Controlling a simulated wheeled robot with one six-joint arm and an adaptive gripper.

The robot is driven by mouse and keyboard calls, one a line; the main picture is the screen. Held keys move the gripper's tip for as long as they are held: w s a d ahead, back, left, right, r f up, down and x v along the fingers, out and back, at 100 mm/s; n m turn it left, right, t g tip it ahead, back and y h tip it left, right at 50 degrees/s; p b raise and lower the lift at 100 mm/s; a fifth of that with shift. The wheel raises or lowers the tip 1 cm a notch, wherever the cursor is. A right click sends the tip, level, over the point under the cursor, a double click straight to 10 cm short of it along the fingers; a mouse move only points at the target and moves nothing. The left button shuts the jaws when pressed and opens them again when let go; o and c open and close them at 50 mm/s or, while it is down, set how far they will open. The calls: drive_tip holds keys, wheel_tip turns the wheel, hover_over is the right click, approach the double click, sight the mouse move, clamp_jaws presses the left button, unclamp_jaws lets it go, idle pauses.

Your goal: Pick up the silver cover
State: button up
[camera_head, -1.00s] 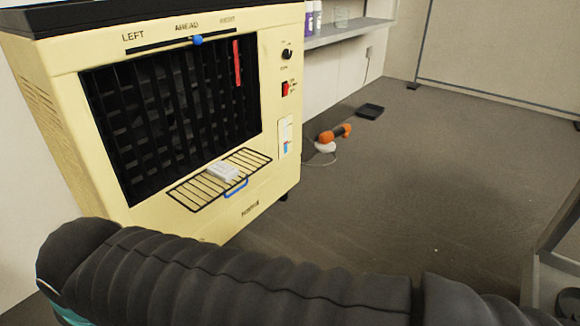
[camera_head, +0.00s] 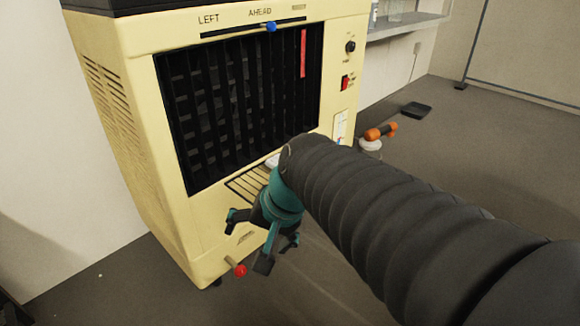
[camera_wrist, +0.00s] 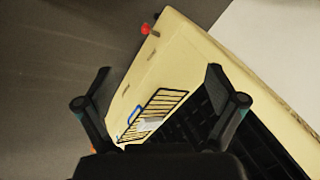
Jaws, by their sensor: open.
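A small pale silver-white piece, which I take to be the silver cover, lies on the slatted rack at the front of the cream cabinet (camera_head: 140,150). In the head view only a sliver of the cover (camera_head: 271,161) shows, as my arm hides the rest. In the wrist view the cover (camera_wrist: 150,123) lies on the rack (camera_wrist: 163,103) beside a blue handle (camera_wrist: 134,114). My gripper (camera_head: 262,246) is open and empty in front of the cabinet's lower front. In the wrist view my gripper (camera_wrist: 160,88) has its fingers spread, with the cover below the space between them.
A red knob (camera_head: 240,270) sticks out at the cabinet's lower front. The cabinet has a dark louvred opening (camera_head: 240,105) above the rack. An orange-handled tool (camera_head: 380,132) and a black tray (camera_head: 416,109) lie on the floor behind at right. Floor at lower left is clear.

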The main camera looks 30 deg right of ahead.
drive_tip(key=w+d+f+m+t+y+b, duration=0.1)
drive_tip(key=w+d+m+y, duration=0.15)
drive_tip(key=w+m, duration=0.35)
drive_tip(key=w+d+f+m+t+y+b, duration=0.1)
drive_tip(key=w+d+m, duration=0.3)
drive_tip(key=w+m, duration=0.2)
drive_tip(key=w+d+f+m+t+h, duration=0.1)
drive_tip(key=w+d+m+t, duration=0.1)
drive_tip(key=w+d+m, duration=0.3)
drive_tip(key=w+d+f+m+t, duration=0.1)
drive_tip(key=w+d+m+t, duration=0.1)
drive_tip(key=d+m, duration=0.35)
drive_tip(key=w+d+f+m+t+h, duration=0.1)
drive_tip(key=w+d+m+t, duration=0.15)
drive_tip(key=d, duration=0.45)
drive_tip(key=shift+y, duration=0.25)
drive_tip(key=x, duration=0.4)
drive_tip(key=b+x, duration=0.1)
drive_tip(key=x, duration=0.3)
drive_tip(key=shift+w+d+f+b, duration=0.1)
drive_tip(key=shift+w+f+b, duration=0.1)
drive_tip(key=shift+f+b, duration=0.15)
drive_tip(key=x, duration=0.5)
drive_tip(key=shift+s+f, duration=0.1)
drive_tip(key=shift+f, duration=0.2)
drive_tip(key=shift+r, duration=0.1)
drive_tip(key=c, duration=1.6)
